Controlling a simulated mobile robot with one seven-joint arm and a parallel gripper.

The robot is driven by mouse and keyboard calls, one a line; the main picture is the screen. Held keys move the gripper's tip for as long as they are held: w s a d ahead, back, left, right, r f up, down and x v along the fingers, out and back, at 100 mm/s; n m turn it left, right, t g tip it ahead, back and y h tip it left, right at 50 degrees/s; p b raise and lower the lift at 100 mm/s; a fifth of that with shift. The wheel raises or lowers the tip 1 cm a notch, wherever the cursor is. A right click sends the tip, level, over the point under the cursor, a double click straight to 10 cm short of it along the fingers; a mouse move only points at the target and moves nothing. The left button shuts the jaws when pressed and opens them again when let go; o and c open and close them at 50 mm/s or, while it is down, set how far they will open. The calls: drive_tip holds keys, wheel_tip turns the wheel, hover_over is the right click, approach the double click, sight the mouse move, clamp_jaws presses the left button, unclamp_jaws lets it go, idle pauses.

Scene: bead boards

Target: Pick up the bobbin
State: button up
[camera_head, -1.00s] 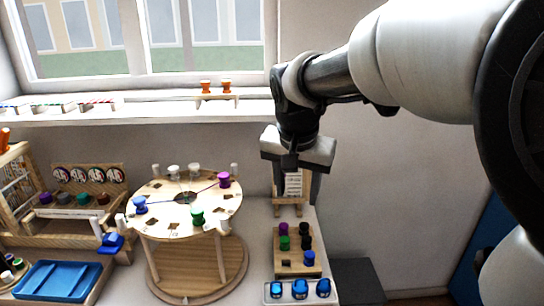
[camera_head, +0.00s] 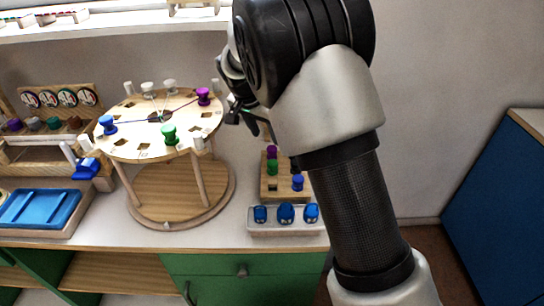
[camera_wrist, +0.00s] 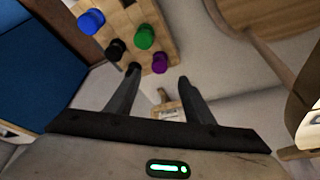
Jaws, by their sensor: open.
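A small wooden board (camera_head: 268,194) carries several bobbins. In the head view I see a purple bobbin (camera_head: 271,152), a green bobbin (camera_head: 271,168) and a blue bobbin (camera_head: 297,183); my arm hides part of the board. In the wrist view the purple bobbin (camera_wrist: 160,62), green bobbin (camera_wrist: 144,37), a black bobbin (camera_wrist: 115,48) and the blue bobbin (camera_wrist: 91,21) stand beyond my fingertips. My gripper (camera_wrist: 159,78) is open and empty, its fingers apart near the purple bobbin's end of the board. In the head view my gripper (camera_head: 252,122) is partly hidden by my arm.
A round wooden table-like stand (camera_head: 122,143) left of the board holds purple, blue and green bobbins and white pegs. A clear tray (camera_head: 272,230) with blue pieces lies in front of the board. A blue tray (camera_head: 38,208) lies far left.

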sight(272, 148)
drive_tip(key=shift+b+x, duration=0.35)
drive_tip(key=shift+x, duration=3.2)
drive_tip(key=c, duration=1.1)
